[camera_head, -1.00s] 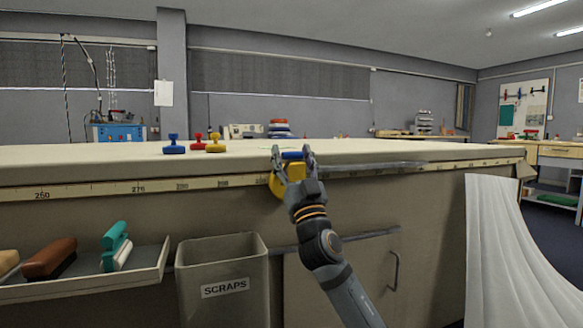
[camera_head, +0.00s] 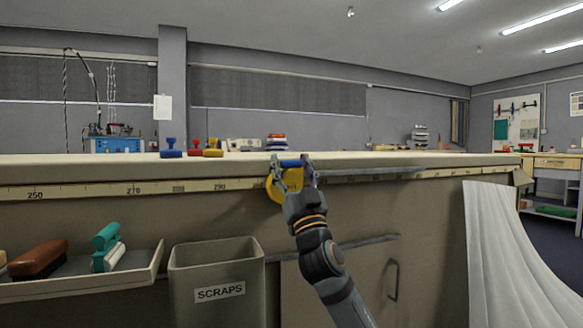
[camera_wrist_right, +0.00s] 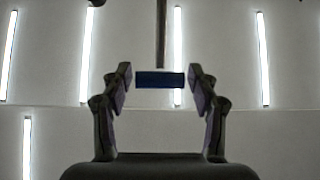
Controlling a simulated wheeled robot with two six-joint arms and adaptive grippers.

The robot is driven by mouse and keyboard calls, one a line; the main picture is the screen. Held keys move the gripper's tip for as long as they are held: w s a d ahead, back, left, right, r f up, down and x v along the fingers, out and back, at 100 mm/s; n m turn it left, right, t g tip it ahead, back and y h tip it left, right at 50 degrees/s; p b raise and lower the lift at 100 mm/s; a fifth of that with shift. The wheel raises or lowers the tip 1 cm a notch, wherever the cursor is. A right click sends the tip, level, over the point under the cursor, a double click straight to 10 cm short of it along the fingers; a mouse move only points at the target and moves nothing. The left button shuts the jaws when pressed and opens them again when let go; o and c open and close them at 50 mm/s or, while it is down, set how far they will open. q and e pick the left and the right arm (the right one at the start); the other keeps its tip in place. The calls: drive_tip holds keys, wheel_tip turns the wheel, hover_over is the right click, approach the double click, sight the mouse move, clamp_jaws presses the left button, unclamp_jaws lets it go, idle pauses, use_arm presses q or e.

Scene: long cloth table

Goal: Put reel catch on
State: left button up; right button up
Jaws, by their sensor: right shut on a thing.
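My right gripper (camera_head: 291,163) is at the near edge of the long table (camera_head: 400,159), its fingers pointing up. It is shut on a blue bar (camera_head: 290,164), which looks like the reel catch. In the right wrist view the blue bar (camera_wrist_right: 160,79) lies crosswise between the fingertips (camera_wrist_right: 160,84). Whether bar and yellow part are joined, I cannot tell. My left gripper is not in view.
A grey rod (camera_head: 370,172) runs right along the table edge; a measuring tape strip (camera_head: 150,188) runs left. Blue, red and yellow knobbed pieces (camera_head: 172,150) stand on top. Below are a tray (camera_head: 70,291) with brushes, a SCRAPS bin (camera_head: 218,265) and white cloth (camera_head: 510,250) at right.

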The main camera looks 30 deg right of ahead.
drive_tip(key=shift+f, duration=0.1)
drive_tip(key=o, duration=1.7)
drive_tip(key=v, duration=1.2)
